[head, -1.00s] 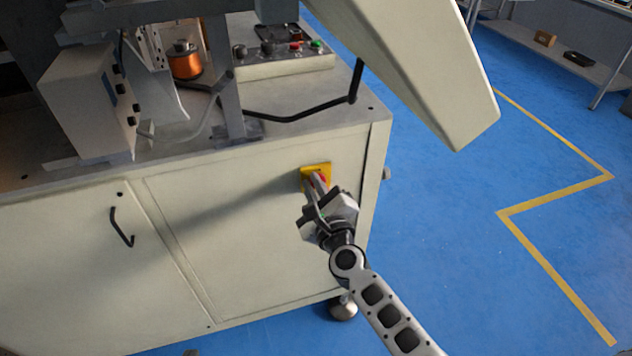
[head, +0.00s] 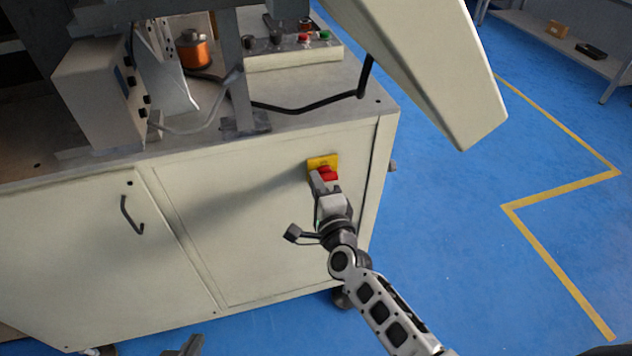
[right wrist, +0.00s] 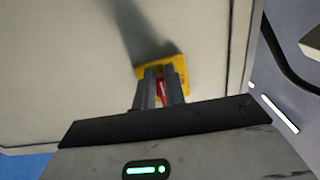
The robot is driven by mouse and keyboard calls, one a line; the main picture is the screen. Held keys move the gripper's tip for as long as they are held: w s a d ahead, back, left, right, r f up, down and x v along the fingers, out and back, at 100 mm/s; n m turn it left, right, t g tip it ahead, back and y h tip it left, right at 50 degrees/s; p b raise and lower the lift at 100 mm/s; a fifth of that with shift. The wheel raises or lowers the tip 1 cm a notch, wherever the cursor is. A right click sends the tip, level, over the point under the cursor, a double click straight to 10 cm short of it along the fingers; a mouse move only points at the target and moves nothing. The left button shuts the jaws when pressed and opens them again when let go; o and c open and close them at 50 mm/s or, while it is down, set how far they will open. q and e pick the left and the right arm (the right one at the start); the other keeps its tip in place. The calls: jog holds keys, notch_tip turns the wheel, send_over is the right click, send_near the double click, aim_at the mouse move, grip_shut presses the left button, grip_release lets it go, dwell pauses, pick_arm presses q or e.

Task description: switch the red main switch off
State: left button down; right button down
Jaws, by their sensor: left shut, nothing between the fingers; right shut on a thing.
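The red main switch (head: 326,173) sits on a yellow plate (head: 322,161) on the front panel of the cream machine cabinet, near its right edge. My right gripper (head: 320,180) is at the switch from below, shut on its red knob. In the right wrist view the two fingers (right wrist: 160,88) reach the yellow plate (right wrist: 176,70), with the red knob (right wrist: 161,92) showing between them. The fingers hide part of the knob, and I cannot read its position. The tip of my left gripper (head: 188,346) shows at the bottom edge, shut, empty and far from the switch.
The cabinet (head: 230,220) has a black door handle (head: 130,215) on the left. On top are a copper coil (head: 194,50), a button panel (head: 295,52) and a black bent rod (head: 310,106). A cream arm-like cover (head: 430,70) overhangs at upper right. Blue floor (head: 450,260) is clear on the right.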

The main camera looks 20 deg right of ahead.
jog(key=shift+d+f+h, duration=0.3)
jog(key=shift+d, duration=0.3)
jog(key=c, duration=1.5)
grip_release()
jog(key=shift+s+d, duration=0.1)
jog(key=shift+o, duration=0.2)
jog(key=shift+r, duration=0.1)
jog(key=shift+a+r, duration=0.1)
jog(key=shift+a, duration=0.2)
